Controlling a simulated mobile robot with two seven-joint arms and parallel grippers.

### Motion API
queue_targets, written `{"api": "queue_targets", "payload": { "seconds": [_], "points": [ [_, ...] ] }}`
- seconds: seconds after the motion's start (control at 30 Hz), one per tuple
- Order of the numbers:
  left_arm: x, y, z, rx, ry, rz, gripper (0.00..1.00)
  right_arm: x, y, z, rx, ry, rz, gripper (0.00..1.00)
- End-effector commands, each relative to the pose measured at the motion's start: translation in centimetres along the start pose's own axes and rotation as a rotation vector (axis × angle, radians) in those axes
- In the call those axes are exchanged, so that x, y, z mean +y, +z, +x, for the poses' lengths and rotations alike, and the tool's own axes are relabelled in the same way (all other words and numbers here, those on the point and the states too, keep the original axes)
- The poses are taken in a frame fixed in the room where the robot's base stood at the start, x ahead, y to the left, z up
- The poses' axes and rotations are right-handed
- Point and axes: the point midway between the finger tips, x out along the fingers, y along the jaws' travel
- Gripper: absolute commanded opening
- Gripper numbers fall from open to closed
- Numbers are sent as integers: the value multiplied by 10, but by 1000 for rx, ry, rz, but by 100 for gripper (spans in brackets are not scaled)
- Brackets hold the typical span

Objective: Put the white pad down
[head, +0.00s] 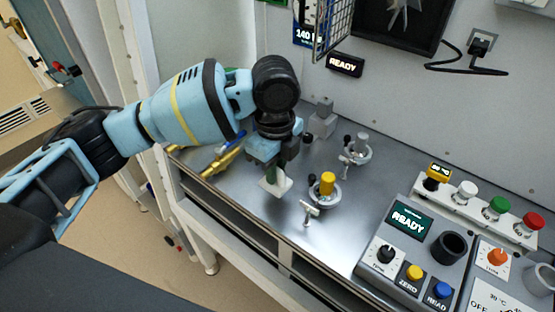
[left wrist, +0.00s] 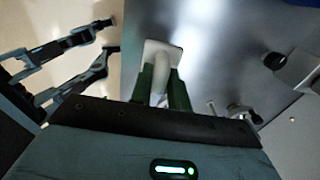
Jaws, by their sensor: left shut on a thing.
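The white pad (head: 275,186) is a flat pale square in the head view, below my left gripper (head: 275,165) over the metal bench top (head: 245,215). In the left wrist view the white pad (left wrist: 153,47) has a pale rounded stem, and the green fingers of my left gripper (left wrist: 161,88) are shut on that stem. The pad looks slightly tilted in the head view. I cannot tell whether its underside touches the bench. My right gripper is not seen in either view.
A yellow-topped fitting (head: 327,184) stands close right of the pad. A grey clamp fitting (head: 358,151) and a grey block (head: 322,120) stand behind. Yellow and blue tools (head: 222,160) lie left. A control box (head: 408,250) fills the right. Bare metal lies in front.

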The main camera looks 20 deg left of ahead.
Motion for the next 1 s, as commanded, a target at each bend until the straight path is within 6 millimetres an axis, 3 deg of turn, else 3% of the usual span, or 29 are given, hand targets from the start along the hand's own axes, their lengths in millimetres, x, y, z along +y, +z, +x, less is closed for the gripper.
{"api": "queue_targets", "payload": {
  "seconds": [0.1,0.3,0.73,1.0],
  "points": [
    [-21,15,4,-1,2,-3,0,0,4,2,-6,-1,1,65],
    [-42,30,6,0,1,-1,0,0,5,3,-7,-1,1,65],
    [-55,40,6,-1,-1,-2,0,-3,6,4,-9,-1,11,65],
    [-53,39,41,-1,0,0,0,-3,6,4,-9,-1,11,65]
  ]
}}
